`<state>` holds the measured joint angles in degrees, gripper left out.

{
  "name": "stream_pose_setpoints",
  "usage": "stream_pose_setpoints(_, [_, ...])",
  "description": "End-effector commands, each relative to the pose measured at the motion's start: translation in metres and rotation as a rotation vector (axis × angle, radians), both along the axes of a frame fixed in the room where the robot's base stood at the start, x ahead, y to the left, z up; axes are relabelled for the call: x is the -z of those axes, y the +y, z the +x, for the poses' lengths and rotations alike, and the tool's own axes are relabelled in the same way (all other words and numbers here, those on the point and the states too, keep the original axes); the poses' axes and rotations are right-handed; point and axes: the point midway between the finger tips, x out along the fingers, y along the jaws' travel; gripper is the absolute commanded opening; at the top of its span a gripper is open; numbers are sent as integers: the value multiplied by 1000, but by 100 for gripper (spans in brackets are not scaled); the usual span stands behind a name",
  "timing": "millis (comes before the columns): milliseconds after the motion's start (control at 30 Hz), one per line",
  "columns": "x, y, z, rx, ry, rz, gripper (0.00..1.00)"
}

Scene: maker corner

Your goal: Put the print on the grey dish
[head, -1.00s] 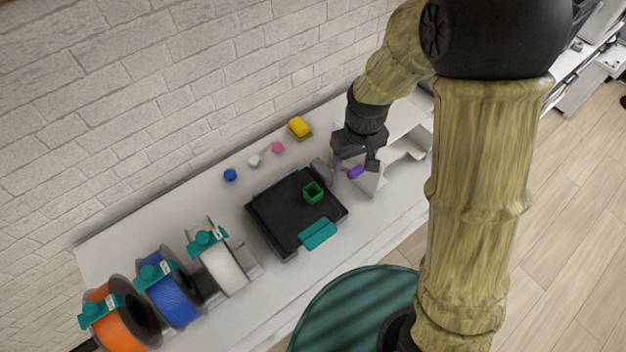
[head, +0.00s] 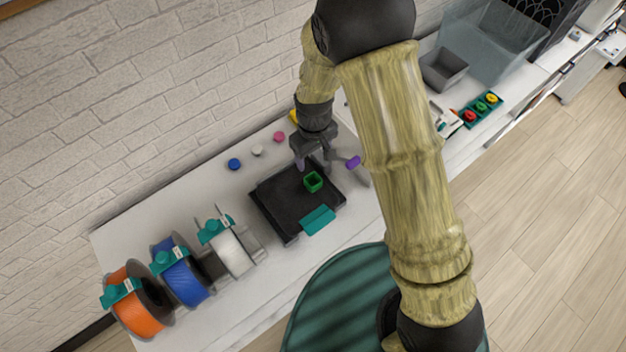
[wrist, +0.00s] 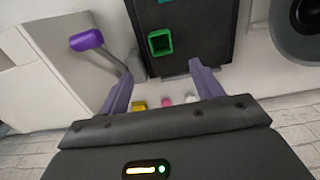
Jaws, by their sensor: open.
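The print, a small green hollow square (head: 313,182), sits on the black print bed (head: 283,213). It also shows in the wrist view (wrist: 160,42), ahead of my fingers. My gripper (head: 314,164) is open and empty, above the far edge of the bed and just behind the print, apart from it. Both fingers (wrist: 160,82) show in the wrist view with nothing between them near the tips. A grey open dish (head: 444,69) stands at the upper right of the head view, beyond my arm; its visible inside looks empty.
A purple-handled tool (head: 352,162) stands close right of my gripper. Blue (head: 234,164), white and pink small pieces lie behind the bed. Filament spools (head: 183,281) stand at left. A teal tray with coloured pieces (head: 481,108) and a clear box (head: 490,40) are near the dish.

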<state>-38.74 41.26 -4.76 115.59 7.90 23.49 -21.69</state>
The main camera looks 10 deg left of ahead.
Motion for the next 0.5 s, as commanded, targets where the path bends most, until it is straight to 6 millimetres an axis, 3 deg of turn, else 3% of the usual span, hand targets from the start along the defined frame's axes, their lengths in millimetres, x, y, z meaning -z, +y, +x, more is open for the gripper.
stream_pose_setpoints(500, [68,-1,0,2,1,-2,65])
